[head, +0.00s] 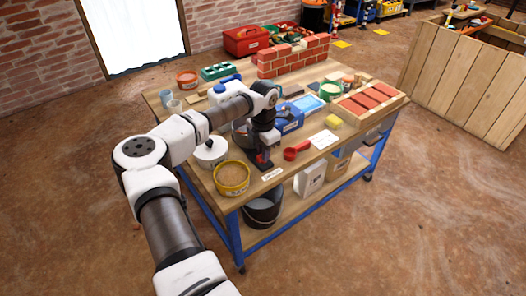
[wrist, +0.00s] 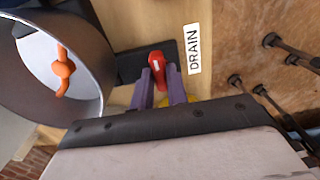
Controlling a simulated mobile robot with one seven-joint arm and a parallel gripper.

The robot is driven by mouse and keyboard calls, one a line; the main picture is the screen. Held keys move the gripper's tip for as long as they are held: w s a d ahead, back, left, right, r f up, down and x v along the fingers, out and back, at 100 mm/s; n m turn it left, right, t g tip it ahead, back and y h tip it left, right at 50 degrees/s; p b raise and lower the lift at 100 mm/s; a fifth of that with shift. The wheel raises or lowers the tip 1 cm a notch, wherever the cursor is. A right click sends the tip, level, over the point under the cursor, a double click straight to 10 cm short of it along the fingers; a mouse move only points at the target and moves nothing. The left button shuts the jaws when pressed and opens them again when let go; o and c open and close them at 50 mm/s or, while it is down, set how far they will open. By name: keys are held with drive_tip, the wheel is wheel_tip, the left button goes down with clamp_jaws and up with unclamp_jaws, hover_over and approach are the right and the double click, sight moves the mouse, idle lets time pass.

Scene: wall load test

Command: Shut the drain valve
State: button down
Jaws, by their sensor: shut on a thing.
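The drain valve's red handle (wrist: 156,66) shows in the wrist view on a dark base plate (wrist: 183,50). A white label reading DRAIN (wrist: 193,48) is just to its right. My gripper (wrist: 160,80) is shut on the red handle, with one finger on each side of it. The handle's upper end sticks out past the fingertips, and its lower part is hidden between them. In the head view my gripper (head: 263,155) points down at the bench's front edge, and the label (head: 272,174) lies just in front of it.
A metal drum (wrist: 60,105) with an orange paddle inside stands close to the left in the wrist view. On the bench, a yellow tub (head: 231,190) is left of my gripper and a red scoop (head: 297,151) is right. A brick tray (head: 376,113) stands farther right.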

idle(0.4)
drive_tip(key=c, duration=1.4)
unclamp_jaws()
wheel_tip(320, 180, up, 14)
drive_tip(key=shift+f, duration=0.1)
